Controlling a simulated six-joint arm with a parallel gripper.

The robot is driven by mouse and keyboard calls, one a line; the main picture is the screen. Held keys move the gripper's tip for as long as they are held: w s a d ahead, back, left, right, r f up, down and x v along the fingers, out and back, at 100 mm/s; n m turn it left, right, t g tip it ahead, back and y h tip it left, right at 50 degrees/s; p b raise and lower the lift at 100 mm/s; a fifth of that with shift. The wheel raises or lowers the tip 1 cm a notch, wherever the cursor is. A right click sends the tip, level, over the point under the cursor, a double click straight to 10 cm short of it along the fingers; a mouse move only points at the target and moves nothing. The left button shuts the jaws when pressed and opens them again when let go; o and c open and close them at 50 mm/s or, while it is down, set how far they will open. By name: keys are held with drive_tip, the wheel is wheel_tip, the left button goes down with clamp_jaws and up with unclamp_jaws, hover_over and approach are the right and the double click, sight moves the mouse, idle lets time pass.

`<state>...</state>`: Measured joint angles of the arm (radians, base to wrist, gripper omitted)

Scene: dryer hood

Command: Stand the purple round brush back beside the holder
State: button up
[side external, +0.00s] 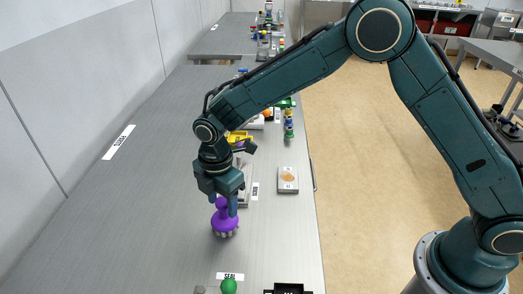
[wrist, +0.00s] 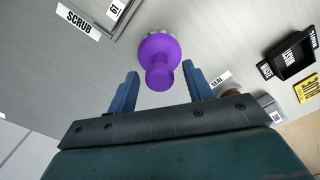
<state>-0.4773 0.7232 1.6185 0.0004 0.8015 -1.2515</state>
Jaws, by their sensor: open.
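The purple round brush (side external: 225,220) stands upright on the grey bench in the side external view, its knob up and bristles down. In the wrist view the purple round brush (wrist: 159,56) is seen from above, just ahead of and between the fingers. My gripper (side external: 226,204) is above the brush, pointing down, with its fingers at the knob. In the wrist view my gripper (wrist: 158,82) is open, a blue finger on each side, with a gap to the brush on both sides. A tray edge (wrist: 116,22) beside the "SCRUB" label may be the holder; I cannot tell.
A white box (side external: 288,180) sits right of the gripper near the bench edge. A green knob (side external: 229,286) and a black tray (side external: 287,289) are at the front; the black tray (wrist: 292,52) also shows in the wrist view. Bench left of the brush is clear.

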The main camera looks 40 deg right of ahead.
wheel_tip(320, 180, up, 12)
idle(0.6)
drive_tip(key=shift+f, duration=0.1)
idle(0.4)
drive_tip(key=s+d+r+m+t, duration=0.3)
drive_tip(key=s+d+r+m, duration=0.8)
drive_tip(key=d, duration=0.4)
drive_tip(key=s+d+m+t, duration=0.1)
drive_tip(key=s+d+m, duration=0.3)
drive_tip(key=s, duration=0.4)
drive_tip(key=s+d+m+t, duration=0.1)
drive_tip(key=s+d+m, duration=0.3)
drive_tip(key=s, duration=0.4)
drive_tip(key=shift+s+d+m+t, duration=0.2)
drive_tip(key=shift+m+t, duration=0.1)
drive_tip(key=shift+m, duration=0.1)
